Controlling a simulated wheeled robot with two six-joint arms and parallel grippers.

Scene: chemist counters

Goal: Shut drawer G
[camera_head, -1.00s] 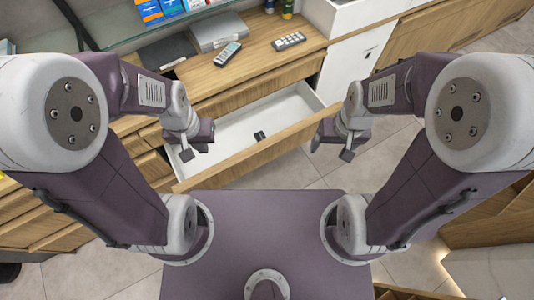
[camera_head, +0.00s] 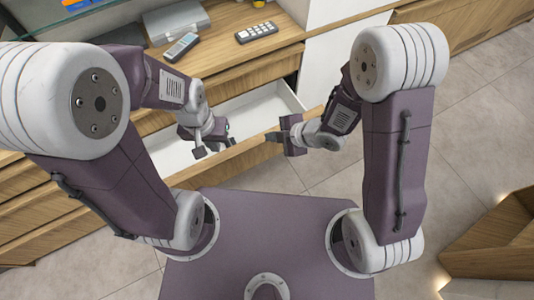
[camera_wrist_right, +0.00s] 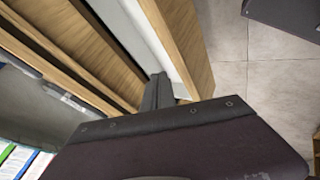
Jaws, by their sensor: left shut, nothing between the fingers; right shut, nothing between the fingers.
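An open drawer (camera_head: 287,104) with a white inside and a wooden front (camera_head: 226,160) sticks out of the counter; I see no letter on it. My right gripper (camera_head: 270,137) is shut and empty at the drawer's front, toward its right part; I cannot tell if it touches. In the right wrist view the fingers (camera_wrist_right: 157,90) overlap the white drawer wall beside the wooden front (camera_wrist_right: 190,40). My left gripper (camera_head: 217,146) is shut and empty, over the drawer's front in the head view. The arms hide parts of the drawer.
The wooden countertop (camera_head: 221,58) holds a dark remote-like device (camera_head: 181,47), a calculator-like keypad (camera_head: 256,32) and a grey box (camera_head: 175,20). A white cabinet side (camera_head: 337,50) stands right of the drawer.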

